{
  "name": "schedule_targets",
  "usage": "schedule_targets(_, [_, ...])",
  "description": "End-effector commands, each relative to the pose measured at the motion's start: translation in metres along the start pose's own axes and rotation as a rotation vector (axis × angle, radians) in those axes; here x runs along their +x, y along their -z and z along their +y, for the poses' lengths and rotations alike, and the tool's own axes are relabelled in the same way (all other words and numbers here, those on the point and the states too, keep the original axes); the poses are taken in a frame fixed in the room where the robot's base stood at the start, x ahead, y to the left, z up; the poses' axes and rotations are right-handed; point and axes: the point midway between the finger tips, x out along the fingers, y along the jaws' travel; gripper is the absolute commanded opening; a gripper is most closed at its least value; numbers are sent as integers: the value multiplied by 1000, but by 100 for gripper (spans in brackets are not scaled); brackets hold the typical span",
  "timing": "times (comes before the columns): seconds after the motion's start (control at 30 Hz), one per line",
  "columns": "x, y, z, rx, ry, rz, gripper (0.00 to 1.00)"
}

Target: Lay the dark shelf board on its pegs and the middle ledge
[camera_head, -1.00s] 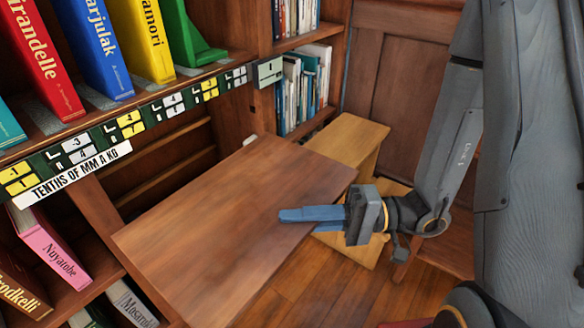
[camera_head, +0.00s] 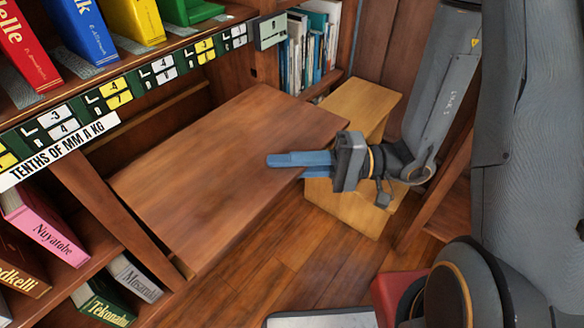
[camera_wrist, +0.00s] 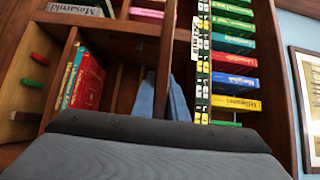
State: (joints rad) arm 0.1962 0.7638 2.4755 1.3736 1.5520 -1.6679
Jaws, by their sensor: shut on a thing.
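The dark shelf board (camera_head: 215,165) is held roughly level in front of and partly into an open bay of the wood bookcase, below the labelled strip. My gripper (camera_head: 285,162) is shut on the board's near right edge, one blue finger lying over its top. In the wrist view my blue fingers (camera_wrist: 167,98) sit either side of the board's thin edge (camera_wrist: 167,55). The board hides much of the bay, and I cannot make out its pegs or the middle ledge, nor whether the board touches any support.
A light wooden step stool (camera_head: 345,200) stands right of the board. The labelled strip (camera_head: 130,87) with upright books above it runs just over the bay. Open floor (camera_head: 270,265) shows in front.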

Motion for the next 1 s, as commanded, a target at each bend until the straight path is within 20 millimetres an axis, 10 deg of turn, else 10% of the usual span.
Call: schedule_targets(1.0, [49, 42, -1, -3, 3, -1, 0])
